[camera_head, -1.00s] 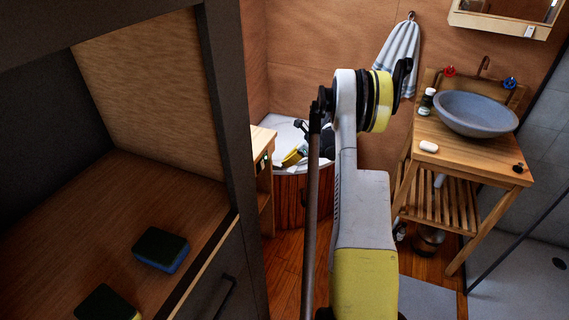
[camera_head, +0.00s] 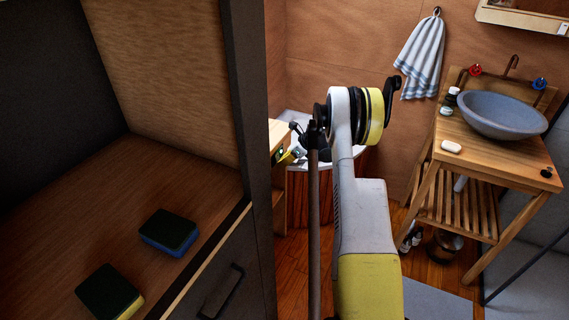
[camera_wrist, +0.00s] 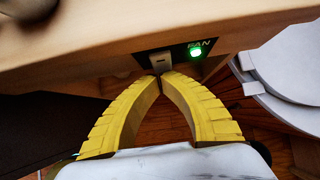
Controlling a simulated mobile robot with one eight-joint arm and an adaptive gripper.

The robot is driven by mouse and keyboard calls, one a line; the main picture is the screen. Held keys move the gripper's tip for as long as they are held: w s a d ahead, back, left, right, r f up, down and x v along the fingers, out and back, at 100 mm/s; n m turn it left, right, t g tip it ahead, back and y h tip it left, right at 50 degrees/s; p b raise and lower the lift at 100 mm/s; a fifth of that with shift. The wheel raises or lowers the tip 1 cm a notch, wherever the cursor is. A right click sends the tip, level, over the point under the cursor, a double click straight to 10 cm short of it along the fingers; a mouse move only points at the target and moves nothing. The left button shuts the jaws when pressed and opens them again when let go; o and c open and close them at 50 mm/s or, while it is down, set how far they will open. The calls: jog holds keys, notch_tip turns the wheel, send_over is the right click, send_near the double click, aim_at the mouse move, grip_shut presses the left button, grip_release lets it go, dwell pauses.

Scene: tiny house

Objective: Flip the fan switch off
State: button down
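The fan switch (camera_wrist: 160,62) is a small light rocker on a dark panel set in the wooden cabinet's edge, in the wrist view. A green light (camera_wrist: 195,52) glows beside it under the label FAN. My gripper (camera_wrist: 161,76) has yellow fingers whose tips meet just below the switch, at or very near its lower edge; I cannot tell whether they touch it. Nothing is held between them. In the head view my gripper (camera_head: 287,158) is small, beside the panel side of the wooden cabinet (camera_head: 279,132), partly hidden by my arm.
A dark shelf unit (camera_head: 245,100) with two sponges (camera_head: 168,232) (camera_head: 110,292) stands at the left. A white basin-like surface (camera_head: 350,158) lies behind my arm. A wooden washstand (camera_head: 480,165) with a grey bowl (camera_head: 500,114) stands at the right.

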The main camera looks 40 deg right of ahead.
jog(key=shift+w+a+f, duration=0.15)
jog(key=shift+w+f, duration=0.2)
jog(key=shift+w, duration=0.1)
jog(key=shift+r, duration=0.2)
jog(key=shift+r, duration=0.6)
jog(key=shift+s, duration=0.1)
